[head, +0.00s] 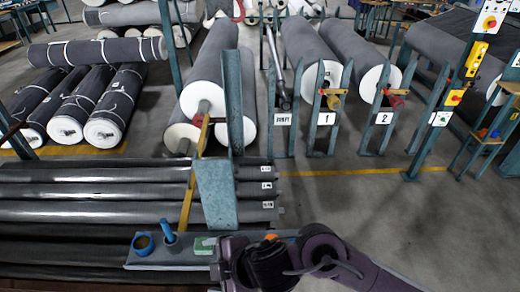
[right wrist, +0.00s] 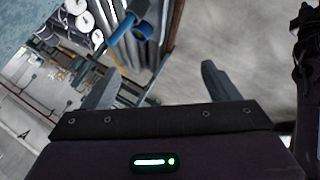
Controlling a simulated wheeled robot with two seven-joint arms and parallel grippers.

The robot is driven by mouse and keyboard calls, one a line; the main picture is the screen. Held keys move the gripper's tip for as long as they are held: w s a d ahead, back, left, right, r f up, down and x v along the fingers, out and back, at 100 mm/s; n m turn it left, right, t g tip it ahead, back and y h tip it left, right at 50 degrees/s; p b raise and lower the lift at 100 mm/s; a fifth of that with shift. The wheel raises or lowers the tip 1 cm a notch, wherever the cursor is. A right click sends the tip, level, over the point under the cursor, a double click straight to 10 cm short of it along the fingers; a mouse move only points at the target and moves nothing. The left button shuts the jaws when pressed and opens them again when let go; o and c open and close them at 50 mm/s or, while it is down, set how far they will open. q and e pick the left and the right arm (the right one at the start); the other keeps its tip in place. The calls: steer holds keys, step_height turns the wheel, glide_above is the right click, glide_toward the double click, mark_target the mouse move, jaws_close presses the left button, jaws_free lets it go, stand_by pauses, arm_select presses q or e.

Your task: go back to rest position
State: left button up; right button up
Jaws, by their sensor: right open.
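My right arm comes in from the lower right of the head view, dark purple and bent. Its gripper end (head: 228,262) is beside the right part of a narrow teal ledge (head: 160,262); the fingertips are hard to make out there. In the right wrist view the gripper (right wrist: 161,70) is open, its two grey fingers wide apart with nothing held between them. A blue peg (head: 167,230), a blue ring-shaped cup (head: 144,244) and a green and white block (head: 204,245) are on the ledge. The blue peg also shows in the wrist view (right wrist: 122,28), beyond the left finger. My left gripper is not in view.
Long grey rolls (head: 130,190) lie stacked behind the ledge. A teal post (head: 215,190) rises behind it. Large rolls on numbered stands (head: 325,118) stand further back. Grey floor (head: 370,210) is open at the right.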

steer(key=w+d+r+m+t+h, duration=0.3)
steer(key=w+d+r+m+t, duration=0.1)
steer(key=d+m, duration=0.6)
steer(key=s+d+f+m+g+h, duration=0.2)
steer(key=s+d+f+m, duration=0.25)
steer(key=d, duration=0.45)
steer(key=s+d+f+m+g+h, duration=0.25)
steer(key=s+d+m, duration=0.3)
steer(key=d, duration=0.45)
step_height(320, 180, down, 34)
steer(key=s+r+g+b, duration=0.1)
steer(key=s+g+b, duration=0.1)
steer(key=s+d+f+b, duration=0.1)
steer(key=s+f, duration=0.8)
steer(key=f, duration=0.1)
steer(key=s+d+f+b, duration=0.1)
steer(key=s+d+f, duration=0.1)
steer(key=s+f, duration=0.8)
steer(key=shift+s+d+g, duration=0.15)
steer(key=shift+d+g, duration=0.15)
steer(key=shift+g, duration=0.05)
